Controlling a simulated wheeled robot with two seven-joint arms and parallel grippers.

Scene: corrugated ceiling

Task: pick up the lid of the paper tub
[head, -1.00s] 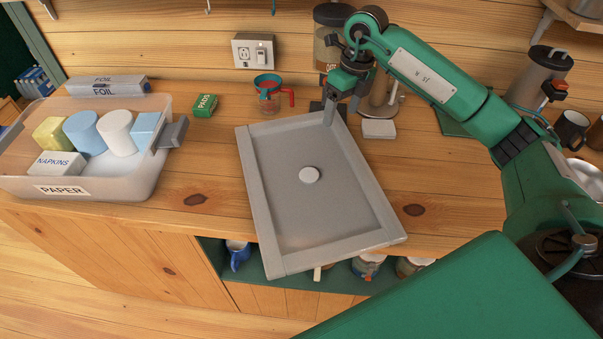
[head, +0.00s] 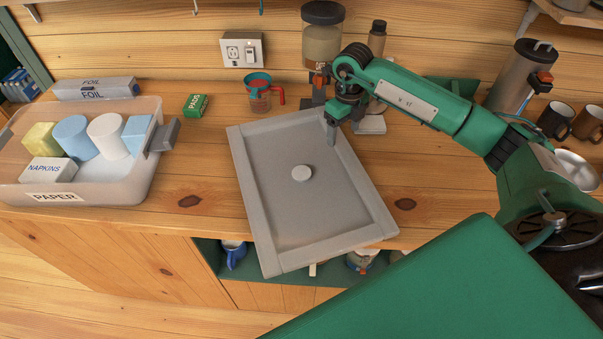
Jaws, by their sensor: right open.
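The clear paper tub (head: 150,172), labelled PAPER, stands open at the left of the counter. My right gripper (head: 331,132) is open and points down over the lid's far right corner area. The fingers overlap the lid's rim in the picture; I cannot tell whether they touch it. My left gripper is not in view.
The tub holds a napkins box (head: 48,170) and several rolls and blocks. A foil box (head: 95,88), a green pads box (head: 195,104), a measuring cup (head: 258,92) and a large jar (head: 322,45) stand behind. Bare counter lies between tub and lid.

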